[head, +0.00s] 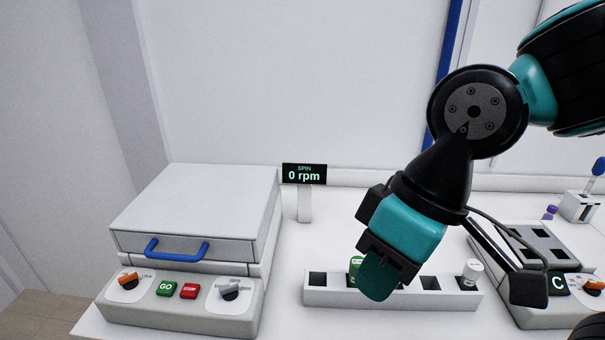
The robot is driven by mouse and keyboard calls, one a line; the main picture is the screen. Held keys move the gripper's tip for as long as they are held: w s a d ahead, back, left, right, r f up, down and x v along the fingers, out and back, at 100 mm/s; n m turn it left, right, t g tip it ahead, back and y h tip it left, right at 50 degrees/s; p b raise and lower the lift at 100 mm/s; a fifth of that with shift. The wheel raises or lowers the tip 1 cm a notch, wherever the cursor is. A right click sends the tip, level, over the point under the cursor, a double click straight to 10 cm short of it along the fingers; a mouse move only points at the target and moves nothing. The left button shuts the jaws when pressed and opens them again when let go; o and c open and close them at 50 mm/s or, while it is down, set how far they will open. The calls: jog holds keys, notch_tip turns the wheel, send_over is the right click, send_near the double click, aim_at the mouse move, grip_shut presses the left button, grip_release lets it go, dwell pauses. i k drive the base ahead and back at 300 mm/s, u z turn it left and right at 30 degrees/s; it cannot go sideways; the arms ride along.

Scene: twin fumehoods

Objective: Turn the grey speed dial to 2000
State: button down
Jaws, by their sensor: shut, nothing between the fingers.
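The grey speed dial (230,291) sits at the right end of the front panel of a white box-shaped machine (190,205). Its pointer is too small to read against the scale. My gripper (378,280) is shut and empty, well to the right of the dial, in front of a white rack. It touches nothing that I can make out, and it hides part of the rack.
The machine's panel also has an orange dial (129,280), a green GO button (166,289) and a red STOP button (190,291). A blue handle (176,249) sticks out above. The white rack (330,294) holds a white-capped vial (471,272). Another device (540,310) stands right.

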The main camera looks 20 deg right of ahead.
aim_at(229, 292)
jog(key=z, duration=0.05)
jog(key=k, duration=1.05)
jog(key=u, duration=0.75)
jog(key=i, duration=1.2)
jog(key=z, duration=0.35)
